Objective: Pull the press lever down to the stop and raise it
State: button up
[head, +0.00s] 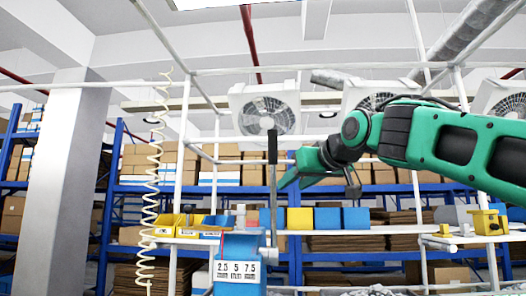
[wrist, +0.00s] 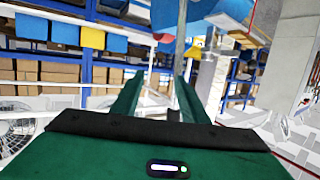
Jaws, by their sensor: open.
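The press lever (head: 272,165) stands upright in the head view, a thin grey rod with a black grip at its top. It rises beside the blue press body (head: 238,250), which carries a white label reading 2.5, 5, 7.5. My green gripper (head: 284,182) comes in from the right, its fingertips close to the lever just below the grip. In the wrist view my gripper (wrist: 160,78) has its two fingers apart. A grey rod, apparently the lever (wrist: 181,45), shows near the right fingertip. I cannot tell whether it is between the fingers or touching.
Blue boxes (head: 327,218) and a yellow box (head: 300,219) sit on a shelf behind the lever. Yellow bins (head: 168,224) stand to the left. A coiled cream hose (head: 152,190) hangs at left. White frame posts (head: 184,150) surround the bench.

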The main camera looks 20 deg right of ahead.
aim_at(275, 137)
jog(key=a+r+t, duration=0.1)
jog(key=r, duration=0.3)
jog(key=s+a+r+n+t, duration=0.1)
jog(key=r, duration=0.3)
jog(key=a+r+y, duration=0.1)
jog(key=r, duration=0.3)
jog(key=shift+s+a+r+n+t, duration=0.2)
jog(key=shift+s+a+n+t, duration=0.1)
jog(key=shift+s+a+t, duration=0.1)
jog(key=w, duration=1)
jog(key=shift+w+a, duration=0.3)
jog(key=shift+w, duration=0.1)
jog(key=shift+a, duration=0.1)
grip_shut()
